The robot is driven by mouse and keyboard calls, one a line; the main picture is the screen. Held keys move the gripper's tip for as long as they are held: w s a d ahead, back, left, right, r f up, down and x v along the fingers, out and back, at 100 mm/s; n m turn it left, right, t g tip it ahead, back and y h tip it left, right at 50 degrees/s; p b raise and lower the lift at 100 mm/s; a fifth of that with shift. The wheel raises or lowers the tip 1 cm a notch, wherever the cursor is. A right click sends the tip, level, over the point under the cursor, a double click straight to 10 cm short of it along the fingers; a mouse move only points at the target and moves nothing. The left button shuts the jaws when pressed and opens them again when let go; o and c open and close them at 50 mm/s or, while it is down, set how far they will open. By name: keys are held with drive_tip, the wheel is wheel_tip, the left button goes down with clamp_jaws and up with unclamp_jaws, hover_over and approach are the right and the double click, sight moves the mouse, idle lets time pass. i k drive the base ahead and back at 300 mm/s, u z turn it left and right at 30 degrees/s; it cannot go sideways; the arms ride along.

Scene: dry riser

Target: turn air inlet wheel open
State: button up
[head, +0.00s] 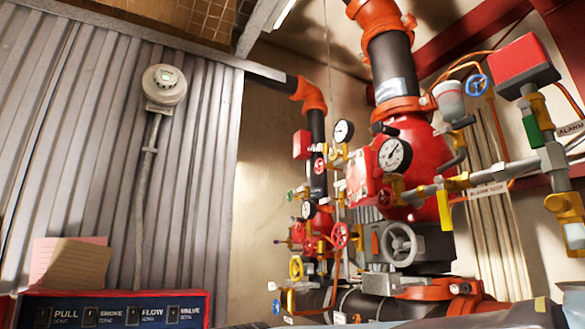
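Several handwheels show on the red valve and pipe assembly, and I cannot tell which one is the air inlet wheel. A grey wheel (398,245) sits low at the front of the large red valve (425,150). A blue wheel (476,86) is at the upper right, beside a white cup-like part. A red wheel (340,236), a yellow wheel (296,268) and a small blue wheel (276,307) are further left and lower. Their open or shut settings cannot be read. My gripper is not in view.
Two round gauges (394,155) (343,131) and thin brass and grey pipes crowd the wheels. A red box (522,66) is above. A blue labelled panel (115,310) stands lower left, before a corrugated wall (80,130).

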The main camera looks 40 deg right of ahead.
sight(319, 166)
drive_tip(key=z, duration=0.3)
drive_tip(key=i, duration=0.1)
drive_tip(key=z, duration=1.55)
drive_tip(key=k, duration=0.85)
drive_tip(key=z, duration=0.2)
drive_tip(key=i, duration=0.85)
drive_tip(key=u, duration=0.05)
